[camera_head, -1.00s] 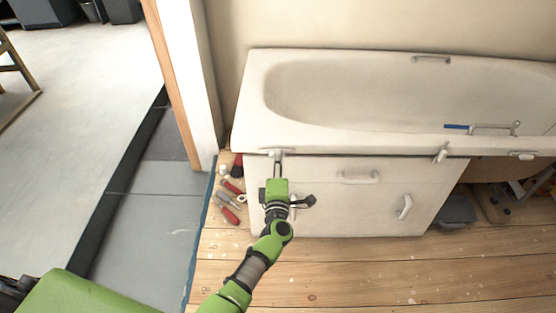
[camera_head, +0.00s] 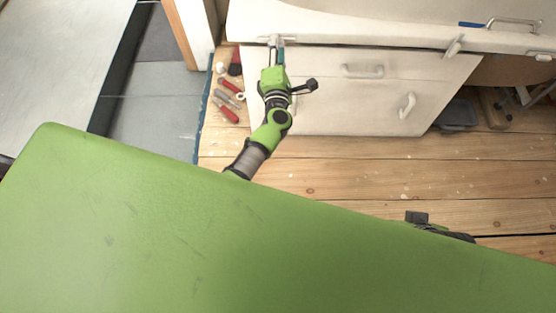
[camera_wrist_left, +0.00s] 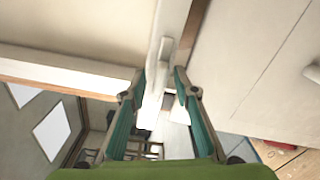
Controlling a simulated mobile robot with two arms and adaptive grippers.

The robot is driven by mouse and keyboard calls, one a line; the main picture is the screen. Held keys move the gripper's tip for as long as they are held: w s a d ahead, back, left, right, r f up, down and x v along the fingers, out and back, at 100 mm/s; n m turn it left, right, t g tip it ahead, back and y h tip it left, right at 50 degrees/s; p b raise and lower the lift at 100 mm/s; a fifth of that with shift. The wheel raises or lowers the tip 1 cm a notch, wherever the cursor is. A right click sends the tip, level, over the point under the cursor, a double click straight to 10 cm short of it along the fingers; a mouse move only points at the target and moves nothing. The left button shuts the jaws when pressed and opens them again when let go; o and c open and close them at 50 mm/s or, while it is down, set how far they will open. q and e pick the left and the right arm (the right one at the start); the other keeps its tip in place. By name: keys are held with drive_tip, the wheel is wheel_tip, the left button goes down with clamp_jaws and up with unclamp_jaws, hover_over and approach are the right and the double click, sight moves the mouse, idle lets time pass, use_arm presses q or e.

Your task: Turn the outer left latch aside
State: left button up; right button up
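The outer left latch (camera_head: 290,40) is a small white piece at the tub's front rim, above the left end of the white panel (camera_head: 330,105). My left gripper (camera_head: 275,43) is at this latch, its fingers pointing to the rim. In the left wrist view, the latch (camera_wrist_left: 166,50) stands upright just beyond and between the fingertips. The left gripper (camera_wrist_left: 160,76) is open there, with a gap between its teal-padded fingers; contact with the latch cannot be told. A dark part, likely of my right wrist, peeks out at lower right in the head view; its fingers are hidden.
A second latch (camera_head: 454,46) sits on the rim further right. The panel carries two white handles (camera_head: 362,71). Red-handled tools (camera_head: 227,108) lie on the floor left of the panel. A grey tray (camera_head: 459,112) is at right. Wooden floor (camera_head: 350,165) before the panel is clear.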

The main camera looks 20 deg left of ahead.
use_arm(q)
drive_tip(key=s+d+n+b, duration=0.3)
drive_tip(key=s+n+b, duration=0.8)
drive_tip(key=s+n, duration=0.25)
drive_tip(key=s+d+f+m+g+h+p, duration=0.1)
drive_tip(key=d+f+m+h+p, duration=0.45)
drive_tip(key=m+p, duration=1)
drive_tip(key=s+f+m+g+h+p, duration=0.2)
drive_tip(key=s+f+m+g+p, duration=0.4)
drive_tip(key=s+f+m+p, duration=0.4)
drive_tip(key=shift+s+f+m, duration=1.1)
drive_tip(key=shift+s+m, duration=0.55)
drive_tip(key=shift+m, duration=0.15)
